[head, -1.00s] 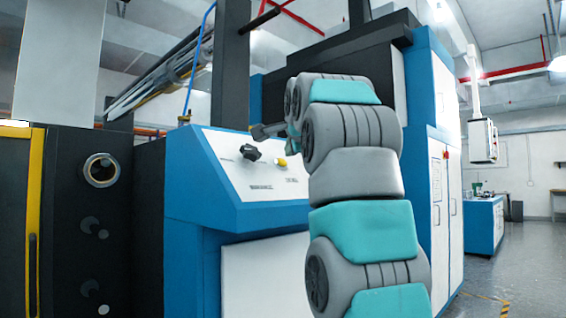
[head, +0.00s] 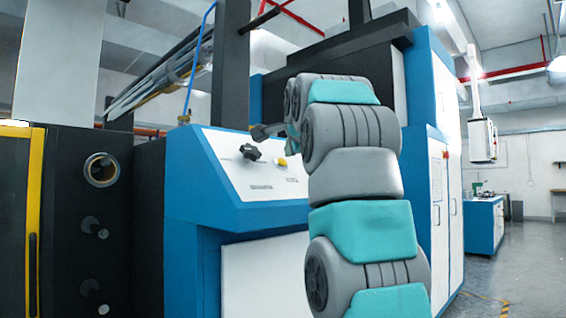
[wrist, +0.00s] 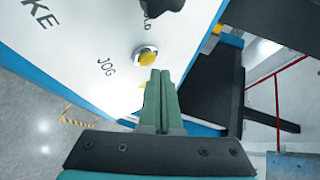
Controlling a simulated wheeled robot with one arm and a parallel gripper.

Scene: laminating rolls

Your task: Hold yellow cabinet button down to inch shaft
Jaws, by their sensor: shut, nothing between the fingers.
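The yellow button (wrist: 147,57) sits in a pale round collar on the white sloped panel, beside the printed word JOG. It also shows in the head view (head: 281,161), to the right of a black knob (head: 250,152). My gripper (wrist: 160,74) has its green fingers shut together and empty. In the wrist view the fingertips are just below and right of the button, close to it. I cannot tell whether they touch the panel. The button's face is uncovered in the wrist view. In the head view my arm hides the fingers.
The blue and white cabinet (head: 195,180) carries the sloped panel. A dark roller frame (head: 65,215) with a yellow edge stands at the left. A tall blue and white cabinet (head: 437,180) stands behind my arm. Open grey floor (head: 520,270) lies at the right.

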